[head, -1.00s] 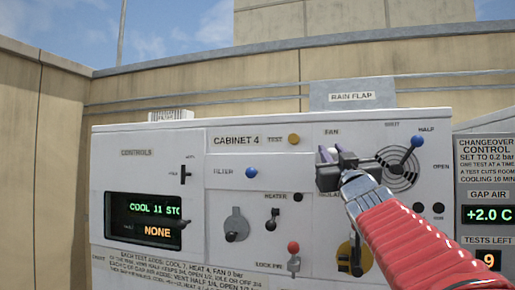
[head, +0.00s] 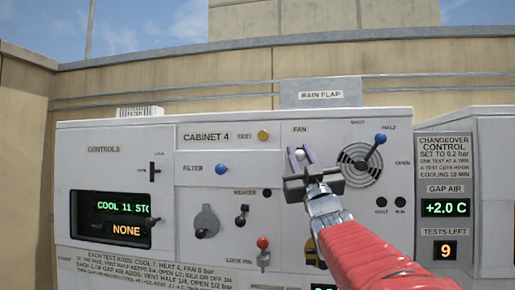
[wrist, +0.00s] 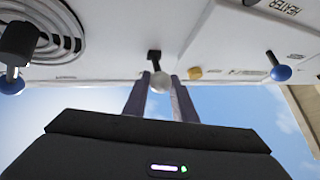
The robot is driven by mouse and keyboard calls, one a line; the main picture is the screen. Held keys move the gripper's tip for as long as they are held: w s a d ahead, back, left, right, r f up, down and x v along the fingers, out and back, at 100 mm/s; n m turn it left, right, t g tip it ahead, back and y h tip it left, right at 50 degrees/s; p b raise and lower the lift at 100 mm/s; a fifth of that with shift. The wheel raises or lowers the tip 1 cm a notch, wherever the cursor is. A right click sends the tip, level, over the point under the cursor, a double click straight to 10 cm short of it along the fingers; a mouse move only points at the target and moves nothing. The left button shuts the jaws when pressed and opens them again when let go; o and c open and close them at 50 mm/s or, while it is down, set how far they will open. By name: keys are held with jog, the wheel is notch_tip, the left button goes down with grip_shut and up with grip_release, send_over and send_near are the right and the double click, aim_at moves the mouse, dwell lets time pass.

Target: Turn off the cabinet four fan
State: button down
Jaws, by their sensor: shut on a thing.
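The cabinet four panel (head: 215,165) faces me, with its FAN label (head: 300,129) above my gripper. My gripper (head: 300,153) is at the fan switch, its two fingers pointing up the panel. In the wrist view, which shows the panel upside down, the fan switch is a short dark lever with a pale ball knob (wrist: 161,83). My gripper's fingers (wrist: 160,92) are shut on this knob, one on each side. In the head view my gripper and forearm hide most of the switch and the area below it.
A blue-knobbed vent lever (head: 380,139) stands over the round grille at right, pointing to HALF. The yellow test button (head: 263,135), blue filter knob (head: 222,169), heater lever (head: 242,213) and red lock pin (head: 262,243) are at left. The display (head: 112,219) reads COOL 11 and NONE.

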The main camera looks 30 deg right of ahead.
jog(key=shift+w+a+f, duration=0.1)
jog(key=shift+w+f, duration=0.05)
jog(key=c, duration=1.5)
grip_release()
jog(key=shift+w, duration=0.1)
jog(key=shift+o, duration=0.2)
jog(key=shift+w+d+f, duration=0.15)
jog(key=shift+w+d, duration=0.15)
jog(key=shift+w, duration=0.05)
jog(key=shift+s+a+f, duration=0.15)
jog(key=shift+s+a, duration=0.1)
jog(key=shift+s, duration=0.45)
jog(key=shift+s+a+f, duration=0.1)
jog(key=shift+s+a, duration=0.15)
jog(key=shift+s, duration=0.4)
jog(key=v, duration=1.1)
jog(key=shift+f, duration=0.4)
jog(key=shift+w, duration=0.15)
